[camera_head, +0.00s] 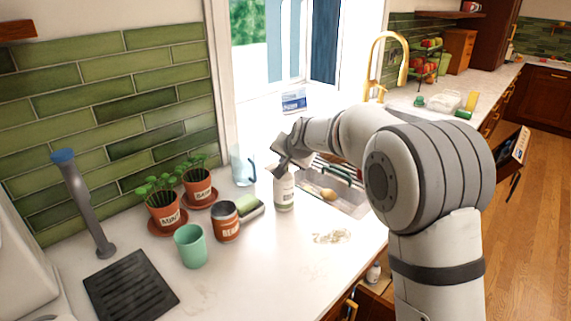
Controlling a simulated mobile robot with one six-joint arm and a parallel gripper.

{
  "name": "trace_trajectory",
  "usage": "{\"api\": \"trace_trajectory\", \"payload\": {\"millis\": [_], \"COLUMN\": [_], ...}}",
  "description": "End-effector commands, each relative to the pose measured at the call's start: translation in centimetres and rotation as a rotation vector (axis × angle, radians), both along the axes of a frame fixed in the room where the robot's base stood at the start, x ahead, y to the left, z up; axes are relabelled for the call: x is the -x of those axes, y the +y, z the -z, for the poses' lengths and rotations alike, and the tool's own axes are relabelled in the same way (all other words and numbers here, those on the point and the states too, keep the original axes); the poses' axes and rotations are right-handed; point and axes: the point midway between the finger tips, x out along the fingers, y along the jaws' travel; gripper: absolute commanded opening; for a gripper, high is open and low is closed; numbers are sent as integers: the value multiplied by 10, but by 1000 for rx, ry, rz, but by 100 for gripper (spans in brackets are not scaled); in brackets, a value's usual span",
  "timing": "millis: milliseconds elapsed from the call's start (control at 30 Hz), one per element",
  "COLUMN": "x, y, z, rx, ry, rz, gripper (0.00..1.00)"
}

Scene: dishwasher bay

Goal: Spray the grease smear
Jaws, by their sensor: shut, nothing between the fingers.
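A beige, patchy grease smear (332,237) lies on the white countertop near its front edge, right of the middle. A white bottle with a printed label (284,193) stands upright behind and left of the smear. My gripper (282,158) is at the top of this bottle, seen from behind my arm. It is shut and empty, its fingers over or against the bottle's top; I cannot tell if they touch. The bottle's head is hidden by the gripper, so I cannot see a nozzle or trigger.
A sink (345,195) lies behind the smear. The counter around the smear is clear.

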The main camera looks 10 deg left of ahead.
Motion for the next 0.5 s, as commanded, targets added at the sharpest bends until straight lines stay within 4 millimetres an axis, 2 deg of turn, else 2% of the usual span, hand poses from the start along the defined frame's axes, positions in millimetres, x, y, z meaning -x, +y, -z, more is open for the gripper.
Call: {"api": "trace_trajectory", "payload": {"millis": [67, 500], "x": [1, 0], "y": [-1, -1], "z": [6, 0], "rx": [5, 5], "ry": [10, 10], "rz": [0, 0], "gripper": [0, 0]}}
